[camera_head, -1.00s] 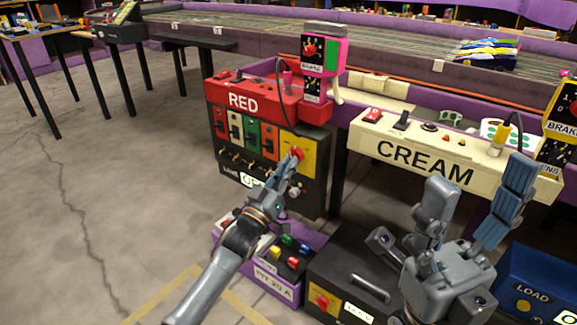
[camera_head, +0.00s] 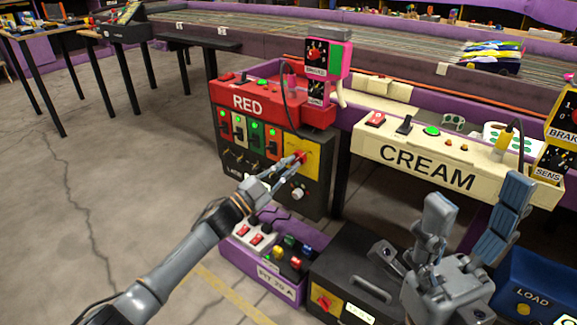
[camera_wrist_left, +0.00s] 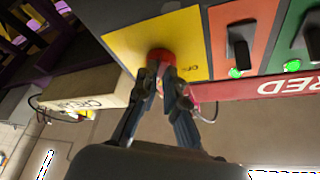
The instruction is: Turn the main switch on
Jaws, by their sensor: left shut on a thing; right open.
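The main switch is a red knob (camera_head: 301,156) on a yellow plate (camera_head: 312,150), at the right of the black front of the RED panel (camera_head: 265,150). My left gripper (camera_head: 297,161) reaches in from the lower left and is shut on the knob. In the left wrist view both fingertips (camera_wrist_left: 164,73) pinch the red knob (camera_wrist_left: 161,55) on the yellow plate (camera_wrist_left: 120,42), hiding part of it. Green lamps (camera_wrist_left: 293,65) glow beside the neighbouring black switches. My right gripper (camera_head: 476,195) is open and empty in front of the cream console.
The cream console (camera_head: 460,165) with a green lamp (camera_head: 431,131) stands right of the RED panel. Below are a purple box (camera_head: 270,276) with coloured buttons, a black case (camera_head: 360,270) and a blue LOAD box (camera_head: 540,290). The floor at left is clear.

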